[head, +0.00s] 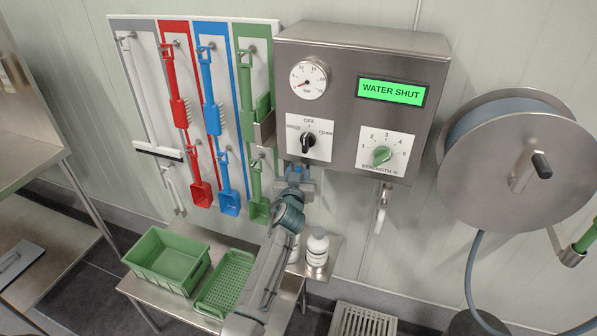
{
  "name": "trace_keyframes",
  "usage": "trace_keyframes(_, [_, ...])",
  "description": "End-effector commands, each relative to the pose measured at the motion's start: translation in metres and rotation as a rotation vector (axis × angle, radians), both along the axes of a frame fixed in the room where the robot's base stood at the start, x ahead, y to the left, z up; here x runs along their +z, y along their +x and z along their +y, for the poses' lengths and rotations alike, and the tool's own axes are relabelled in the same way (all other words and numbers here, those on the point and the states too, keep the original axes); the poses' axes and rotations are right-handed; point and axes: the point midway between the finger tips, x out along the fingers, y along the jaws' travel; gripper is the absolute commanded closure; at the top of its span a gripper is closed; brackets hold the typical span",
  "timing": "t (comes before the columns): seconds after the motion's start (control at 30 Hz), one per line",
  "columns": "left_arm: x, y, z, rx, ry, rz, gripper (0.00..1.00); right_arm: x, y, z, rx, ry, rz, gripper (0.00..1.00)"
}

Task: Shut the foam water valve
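The steel foam box (345,70) hangs on the wall, and its green display (391,90) reads WATER SHUT. A small blue part (293,172), which looks like a valve handle, sits just below the box's lower left edge. My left gripper (294,182) is right at this blue part, at the end of my arm reaching up from below. The fingers are small and partly hidden, so I cannot tell whether they are open, shut or touching it. The black selector knob (308,143) sits below the word OFF. My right gripper is not in view.
A gauge (309,77) and green strength knob (381,155) are on the box. A tool board (145,60) hangs left; a hose reel (520,160) is right.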

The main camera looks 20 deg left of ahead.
Motion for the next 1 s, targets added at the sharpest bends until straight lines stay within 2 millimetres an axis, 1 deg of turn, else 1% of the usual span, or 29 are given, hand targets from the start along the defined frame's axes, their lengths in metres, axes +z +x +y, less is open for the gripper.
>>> trace_keyframes(0.17, [0.0,0.0,0.0,0.0,0.0,0.0,0.64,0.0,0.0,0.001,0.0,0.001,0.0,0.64])
trace_keyframes(0.2, [0.0,0.0,0.0,0.0,0.0,0.0,0.68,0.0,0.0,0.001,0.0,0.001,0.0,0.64])
trace_keyframes(0.37, [0.0,0.0,0.0,0.0,0.0,0.0,0.99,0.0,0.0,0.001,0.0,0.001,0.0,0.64])
trace_keyframes(0.77, [-0.001,0.0,0.002,0.0,-0.031,0.001,1.0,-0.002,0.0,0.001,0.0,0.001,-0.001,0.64])
trace_keyframes(1.0, [-0.003,0.0,0.013,0.0,-0.154,0.005,1.0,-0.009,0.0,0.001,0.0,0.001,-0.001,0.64])
